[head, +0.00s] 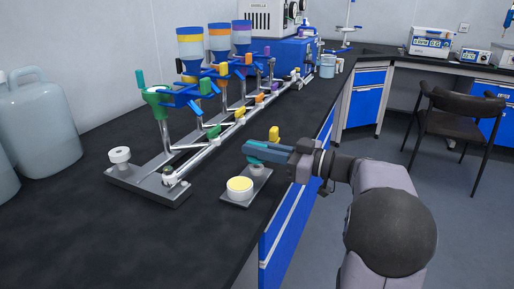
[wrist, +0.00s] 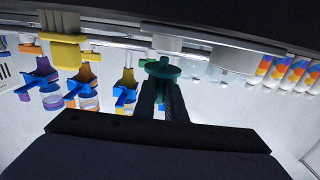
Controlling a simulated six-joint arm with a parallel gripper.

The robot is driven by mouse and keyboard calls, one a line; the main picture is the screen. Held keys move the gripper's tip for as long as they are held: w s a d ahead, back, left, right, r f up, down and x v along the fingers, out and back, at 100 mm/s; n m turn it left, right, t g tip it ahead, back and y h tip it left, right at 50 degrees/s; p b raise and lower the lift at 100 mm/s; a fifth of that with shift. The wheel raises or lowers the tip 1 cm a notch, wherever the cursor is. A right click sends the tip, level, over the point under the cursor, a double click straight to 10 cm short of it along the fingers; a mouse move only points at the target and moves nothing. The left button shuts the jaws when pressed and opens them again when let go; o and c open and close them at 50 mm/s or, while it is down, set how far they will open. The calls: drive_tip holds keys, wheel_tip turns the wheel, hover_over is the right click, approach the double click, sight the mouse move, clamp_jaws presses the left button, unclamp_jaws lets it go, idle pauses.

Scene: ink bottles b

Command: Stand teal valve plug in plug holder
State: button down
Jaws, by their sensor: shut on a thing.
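The teal valve plug (wrist: 163,68) is between my fingertips in the wrist view, with its round flange showing. In the head view a bit of the teal plug (head: 256,161) shows under my gripper (head: 256,151). My gripper (wrist: 162,95) is shut on it. In the wrist view, which looks upside down, a white round socket (wrist: 164,43) lies right beside the plug's far end. Whether they touch I cannot tell. In the head view the grey holder plate (head: 234,203) sits near the bench edge, its socket mostly below my gripper.
A yellow plug (head: 274,133) stands just behind my gripper. The metal rail stand (head: 150,184) with valves and funnels is to the left. Free black bench lies in front.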

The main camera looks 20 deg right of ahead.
drive_tip(key=shift+f+b, duration=0.6)
drive_tip(key=shift+f, duration=0.6)
idle(0.3)
drive_tip(key=c, duration=1.7)
unclamp_jaws()
drive_tip(key=shift+c, duration=0.2)
drive_tip(key=shift+d, duration=0.1)
drive_tip(key=shift+p+v, duration=0.5)
drive_tip(key=shift+v, duration=3.1)
